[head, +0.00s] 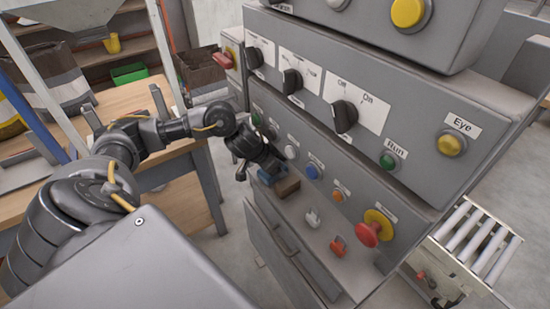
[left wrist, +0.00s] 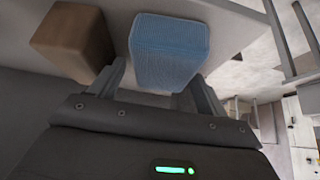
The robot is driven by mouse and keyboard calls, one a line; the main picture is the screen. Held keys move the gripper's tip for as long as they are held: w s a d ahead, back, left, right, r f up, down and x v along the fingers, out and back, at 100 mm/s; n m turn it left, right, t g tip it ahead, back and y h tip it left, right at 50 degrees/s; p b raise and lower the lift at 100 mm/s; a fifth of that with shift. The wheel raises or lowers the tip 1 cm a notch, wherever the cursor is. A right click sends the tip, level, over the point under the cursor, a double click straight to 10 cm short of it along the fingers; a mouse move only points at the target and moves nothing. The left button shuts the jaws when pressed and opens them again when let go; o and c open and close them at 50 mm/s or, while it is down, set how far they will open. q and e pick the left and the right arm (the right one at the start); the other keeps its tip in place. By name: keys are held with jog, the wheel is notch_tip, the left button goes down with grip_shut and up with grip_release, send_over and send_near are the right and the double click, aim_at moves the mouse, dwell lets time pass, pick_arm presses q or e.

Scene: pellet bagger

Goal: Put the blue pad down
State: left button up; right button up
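The blue pad (left wrist: 168,48) has a ribbed surface and sits between the fingers of my left gripper (left wrist: 160,88) in the left wrist view. I cannot tell whether the pad touches the surface beneath. My right gripper is not in view.
The grey control panel (head: 318,152) carries knobs, buttons and a red emergency button (head: 368,235) to the right of my gripper. A wooden table (head: 185,205) stands at left, and a roller conveyor (head: 470,240) at lower right.

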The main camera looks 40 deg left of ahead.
pick_arm(q)
jog(key=shift+s+a, duration=0.25)
jog(key=shift+s, duration=0.2)
jog(key=shift+f+b, duration=0.2)
jog(key=shift+b, duration=0.3)
jog(key=shift+a+f+b, duration=0.1)
jog(key=shift+f+b, duration=0.25)
jog(key=shift+b, duration=0.25)
jog(key=v, duration=0.1)
jog(key=p+v, duration=0.1)
jog(key=shift+a+r, duration=0.15)
jog(key=shift+r, duration=0.25)
jog(key=p+v, duration=0.1)
jog(key=v, duration=0.7)
jog(key=shift+r+p, duration=0.4)
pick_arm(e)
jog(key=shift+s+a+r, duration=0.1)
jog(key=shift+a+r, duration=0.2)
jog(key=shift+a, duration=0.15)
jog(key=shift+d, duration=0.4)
